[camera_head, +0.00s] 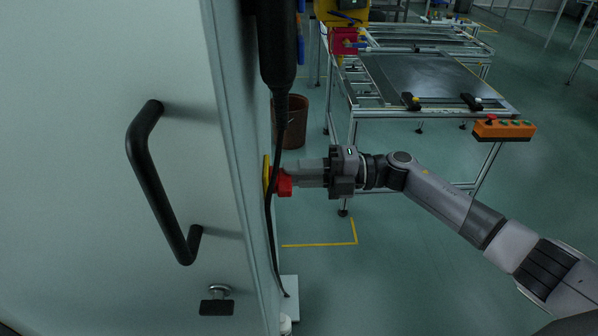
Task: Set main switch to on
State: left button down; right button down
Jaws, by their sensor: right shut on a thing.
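The main switch (284,186) is a red knob on a yellow plate (266,174), mounted on the side face of the pale cabinet (226,60). My right gripper (296,174) comes in from the right and is shut on the red knob. Its fingers hide part of the knob, and I cannot tell the switch's set position from this angle. My left gripper is not in view.
A black cable (276,130) hangs down the cabinet side close to the switch. The cabinet front has a black handle (158,185) and a small black latch (217,306). A framed table (430,72) and brown bin (293,128) stand behind.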

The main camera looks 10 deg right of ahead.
jog(key=c, duration=1)
grip_release()
jog(key=shift+c, duration=0.2)
jog(key=s+d+b, duration=0.1)
jog(key=d, duration=0.6)
jog(key=shift+s, duration=0.2)
